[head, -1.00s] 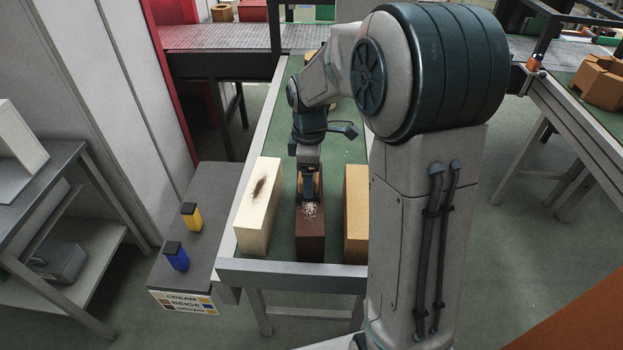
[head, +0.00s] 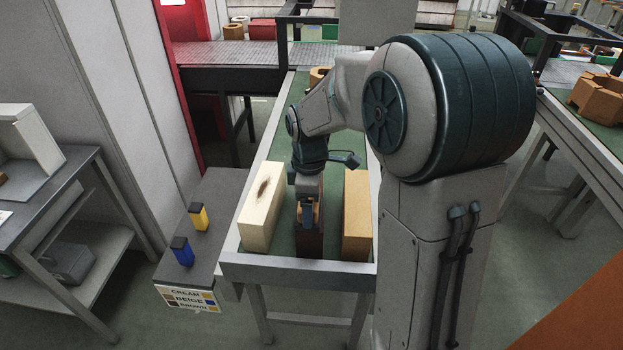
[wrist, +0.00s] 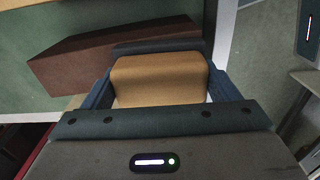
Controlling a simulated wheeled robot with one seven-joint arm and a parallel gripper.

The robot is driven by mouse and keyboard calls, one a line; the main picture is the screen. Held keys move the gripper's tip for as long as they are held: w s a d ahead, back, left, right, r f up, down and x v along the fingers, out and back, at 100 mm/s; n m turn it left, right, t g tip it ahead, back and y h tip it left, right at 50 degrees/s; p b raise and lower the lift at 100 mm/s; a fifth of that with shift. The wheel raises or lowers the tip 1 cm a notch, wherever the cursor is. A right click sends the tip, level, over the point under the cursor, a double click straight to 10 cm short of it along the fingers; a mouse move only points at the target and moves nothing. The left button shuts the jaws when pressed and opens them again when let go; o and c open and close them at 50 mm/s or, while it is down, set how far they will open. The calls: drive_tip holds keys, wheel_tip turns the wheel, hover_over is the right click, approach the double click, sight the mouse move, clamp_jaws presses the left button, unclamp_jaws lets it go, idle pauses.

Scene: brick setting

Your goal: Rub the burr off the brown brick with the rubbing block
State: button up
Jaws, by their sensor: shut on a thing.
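The brown brick (head: 309,246) lies lengthwise on the green-topped table, between a cream brick (head: 261,206) and a tan brick (head: 357,214). My gripper (head: 306,216) is over its near end and hides most of its top there. No pale specks show on the part in sight. In the wrist view my gripper (wrist: 160,86) is shut on the tan rubbing block (wrist: 160,76), one finger on each side. The brown brick (wrist: 85,60) shows beyond the block. I cannot tell whether block and brick touch.
The cream brick has a dark patch on top. A grey side stand (head: 212,255) left of the table holds a yellow object (head: 198,217) and a blue one (head: 182,252), with a label on its front. A grey shelf unit stands at far left. A conveyor (head: 250,53) crosses behind.

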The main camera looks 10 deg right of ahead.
drive_tip(key=shift+r+p, duration=2.75)
drive_tip(key=shift+r, duration=1.3)
